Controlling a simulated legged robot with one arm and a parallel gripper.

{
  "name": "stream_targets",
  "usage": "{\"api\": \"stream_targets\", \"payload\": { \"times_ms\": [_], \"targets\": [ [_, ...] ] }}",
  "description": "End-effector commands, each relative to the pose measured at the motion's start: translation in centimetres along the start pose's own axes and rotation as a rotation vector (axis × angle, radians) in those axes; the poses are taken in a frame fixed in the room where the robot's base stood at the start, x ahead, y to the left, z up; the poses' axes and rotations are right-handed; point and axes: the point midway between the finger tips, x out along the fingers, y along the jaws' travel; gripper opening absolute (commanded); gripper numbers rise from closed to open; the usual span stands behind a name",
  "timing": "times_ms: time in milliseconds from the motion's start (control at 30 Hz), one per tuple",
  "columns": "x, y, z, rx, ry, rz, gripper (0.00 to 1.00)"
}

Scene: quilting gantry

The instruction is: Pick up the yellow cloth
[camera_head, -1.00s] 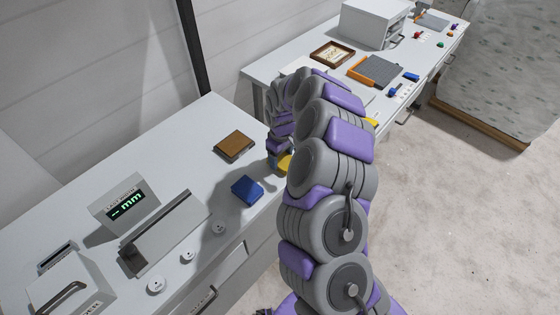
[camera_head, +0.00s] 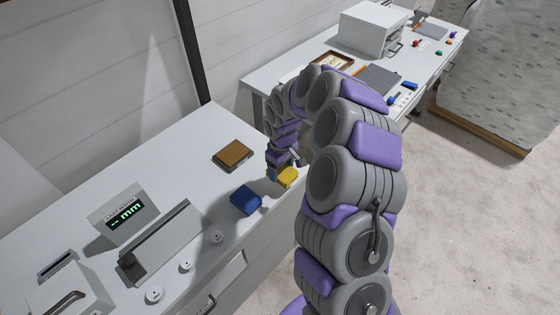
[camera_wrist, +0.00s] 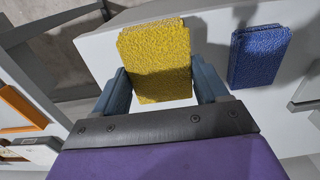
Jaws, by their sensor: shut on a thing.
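The yellow cloth (camera_wrist: 156,58) is a folded, textured block between the two fingers of my gripper (camera_wrist: 160,88) in the wrist view. My gripper is shut on it, one finger at each side. In the head view the yellow cloth (camera_head: 288,177) shows at the end of my arm, near the table's right edge, with my gripper (camera_head: 278,170) partly hidden behind my arm links. I cannot tell whether the cloth still touches the table.
A blue cloth (camera_head: 245,199) lies close by, also in the wrist view (camera_wrist: 259,55). A brown pad (camera_head: 232,154) lies behind it. A display box (camera_head: 124,212) and a grey metal fixture (camera_head: 165,245) stand at left. A second table (camera_head: 262,77) is at the back.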

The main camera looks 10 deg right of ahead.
Motion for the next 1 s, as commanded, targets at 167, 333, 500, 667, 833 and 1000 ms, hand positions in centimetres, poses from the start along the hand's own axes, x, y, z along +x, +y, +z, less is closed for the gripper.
{"api": "stream_targets", "payload": {
  "times_ms": [167, 333, 500, 667, 833, 1000],
  "targets": [
    [-0.3, -2.5, 2.4, -0.002, -0.006, -0.002, 0.44],
    [-0.6, -4.8, 4.5, 0.000, -0.005, 0.000, 0.44],
    [-0.9, -6.6, 6.2, -0.001, -0.002, 0.002, 0.44],
    [-1.0, -7.9, 7.5, -0.001, -0.004, -0.002, 0.44],
    [-1.0, -8.5, 7.9, 0.000, -0.001, 0.000, 0.44],
    [-1.0, -8.7, 8.1, 0.000, -0.002, 0.000, 0.44]
  ]
}}
